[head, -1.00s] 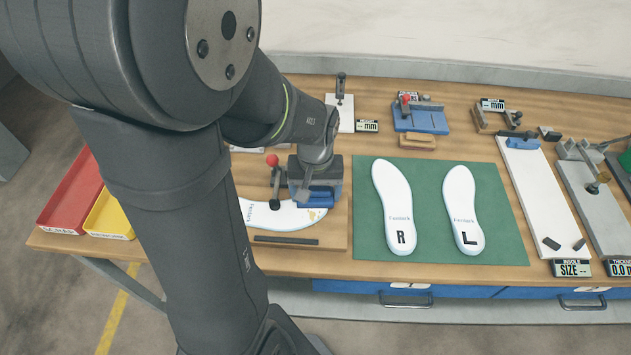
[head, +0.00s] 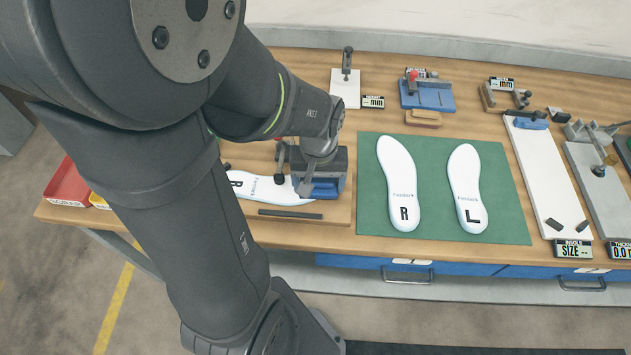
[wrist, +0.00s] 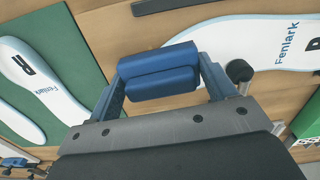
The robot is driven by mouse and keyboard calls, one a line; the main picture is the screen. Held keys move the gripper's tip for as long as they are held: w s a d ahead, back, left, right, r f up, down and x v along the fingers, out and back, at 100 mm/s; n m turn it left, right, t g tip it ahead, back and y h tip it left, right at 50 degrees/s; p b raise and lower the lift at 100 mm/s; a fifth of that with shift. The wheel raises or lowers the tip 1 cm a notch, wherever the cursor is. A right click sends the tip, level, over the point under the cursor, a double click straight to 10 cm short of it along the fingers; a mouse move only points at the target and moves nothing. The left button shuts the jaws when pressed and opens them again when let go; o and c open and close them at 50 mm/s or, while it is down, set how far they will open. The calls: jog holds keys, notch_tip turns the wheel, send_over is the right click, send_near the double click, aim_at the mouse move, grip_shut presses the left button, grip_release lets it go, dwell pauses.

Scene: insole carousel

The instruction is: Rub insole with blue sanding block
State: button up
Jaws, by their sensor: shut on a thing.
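My gripper (head: 318,187) is shut on the blue sanding block (wrist: 160,72), which sits between its two blue fingers in the wrist view. A white insole (head: 262,189) with Fenlark lettering lies on a wooden board (head: 338,212) at the bench's front; it also shows in the wrist view (wrist: 245,42). I cannot tell whether the block touches the insole. A clamp (head: 280,165) stands behind the insole, partly hidden by my arm.
Two insoles, R (head: 400,185) and L (head: 467,190), lie on a green mat (head: 435,225) to the right. A red tray (head: 68,185) and a yellow tray (head: 98,201) are at the left. Gauges and a white sizing board (head: 545,180) stand further right.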

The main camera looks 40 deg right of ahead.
jog(key=w+d, duration=0.2)
jog(key=d, duration=0.1)
jog(key=shift+w+r, duration=0.1)
jog(key=shift+w, duration=0.3)
jog(key=shift+w+d, duration=0.15)
jog(key=shift+w, duration=0.15)
notch_tip(320, 180, up, 8)
jog(key=shift+s, duration=0.1)
